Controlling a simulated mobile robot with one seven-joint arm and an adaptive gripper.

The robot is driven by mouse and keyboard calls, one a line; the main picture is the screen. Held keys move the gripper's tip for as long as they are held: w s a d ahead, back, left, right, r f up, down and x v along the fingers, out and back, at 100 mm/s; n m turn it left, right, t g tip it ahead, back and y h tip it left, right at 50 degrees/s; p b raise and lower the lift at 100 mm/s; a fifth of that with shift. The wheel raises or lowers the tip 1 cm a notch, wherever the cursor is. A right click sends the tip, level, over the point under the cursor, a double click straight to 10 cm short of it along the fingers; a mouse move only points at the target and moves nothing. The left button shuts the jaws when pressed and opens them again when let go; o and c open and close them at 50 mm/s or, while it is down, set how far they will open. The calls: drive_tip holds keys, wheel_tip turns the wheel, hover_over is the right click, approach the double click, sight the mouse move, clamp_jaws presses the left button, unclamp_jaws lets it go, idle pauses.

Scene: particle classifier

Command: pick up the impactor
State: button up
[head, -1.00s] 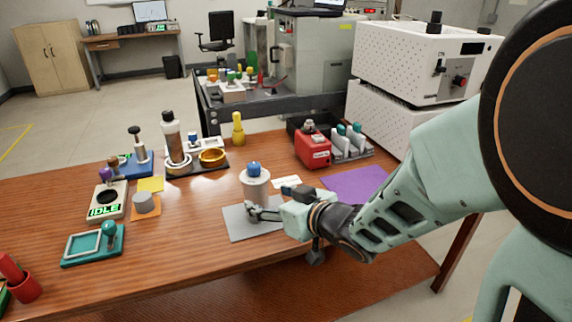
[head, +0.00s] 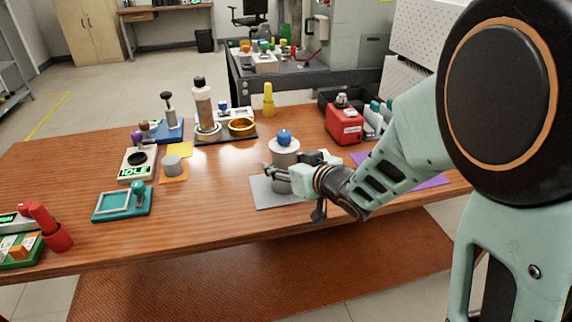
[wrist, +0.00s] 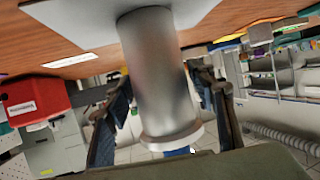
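The impactor appears to be the upright metal cylinder (head: 281,184) with a pale flange and a blue knob on top. It stands on a grey mat (head: 262,194) at the table's front. In the wrist view the cylinder (wrist: 157,80) looks upside down, its foot on the mat (wrist: 85,12) and its flange near the lower edge. My gripper (head: 270,172) reaches in from the right around the cylinder, below the flange. In the wrist view its fingers (wrist: 163,88) flank the cylinder with little room; they look open, and contact is not clear.
A red device (head: 344,125) stands at the back right, near a purple mat (head: 430,182). A black tray with a bottle (head: 203,105) and a yellow ring (head: 241,126) is behind left. A teal frame (head: 122,202) is at left.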

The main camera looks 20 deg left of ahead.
drive_tip(key=c, duration=1.2)
drive_tip(key=shift+r, duration=0.1)
clamp_jaws()
drive_tip(key=shift+r, duration=0.1)
